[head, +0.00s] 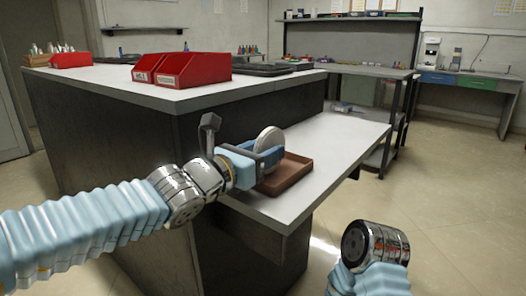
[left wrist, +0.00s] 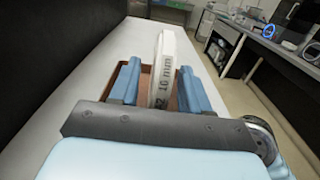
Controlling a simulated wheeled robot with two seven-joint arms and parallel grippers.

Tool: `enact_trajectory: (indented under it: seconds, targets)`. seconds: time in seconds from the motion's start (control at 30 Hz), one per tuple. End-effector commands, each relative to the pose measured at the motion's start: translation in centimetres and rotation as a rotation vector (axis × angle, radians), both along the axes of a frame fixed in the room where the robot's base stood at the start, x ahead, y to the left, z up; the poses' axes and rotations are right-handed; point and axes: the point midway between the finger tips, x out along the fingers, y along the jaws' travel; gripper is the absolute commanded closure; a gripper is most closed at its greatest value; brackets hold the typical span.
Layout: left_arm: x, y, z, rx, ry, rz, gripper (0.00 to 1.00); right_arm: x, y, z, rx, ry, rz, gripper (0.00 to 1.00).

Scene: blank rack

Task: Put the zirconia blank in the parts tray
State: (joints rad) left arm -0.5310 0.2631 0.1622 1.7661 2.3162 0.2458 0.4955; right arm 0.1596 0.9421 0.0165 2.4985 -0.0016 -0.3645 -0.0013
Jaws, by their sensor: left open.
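The zirconia blank (head: 268,139) is a white disc standing on edge. I cannot tell whether the blank touches the tray floor. My left gripper (head: 264,158) is open, its blue fingers on either side of the blank, with a gap visible in the left wrist view. The lower part of the blank is hidden by the gripper. My right gripper is not in view.
The lower shelf (head: 335,140) is clear beyond the tray. The taller dark counter stands beside it, with red bins (head: 182,69) on top. A workbench with a dark back panel (head: 350,40) stands behind. Open floor lies to the right.

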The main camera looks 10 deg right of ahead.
Motion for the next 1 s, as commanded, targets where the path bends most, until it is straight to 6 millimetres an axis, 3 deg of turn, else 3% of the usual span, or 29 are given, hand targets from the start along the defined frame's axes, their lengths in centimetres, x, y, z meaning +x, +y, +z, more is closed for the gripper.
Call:
enact_trajectory:
  seconds: [0.5, 0.7, 1.0]
  targets:
    - [-6.3, 8.3, 0.3, -0.001, -0.002, 0.002, 0.53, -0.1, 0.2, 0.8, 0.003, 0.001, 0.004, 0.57]
    - [-7.3, 9.5, 0.1, 0.000, 0.000, 0.001, 0.53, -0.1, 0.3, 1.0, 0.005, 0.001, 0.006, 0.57]
    - [-7.3, 9.6, 0.1, 0.000, 0.000, 0.000, 0.53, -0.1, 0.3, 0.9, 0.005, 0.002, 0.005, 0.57]
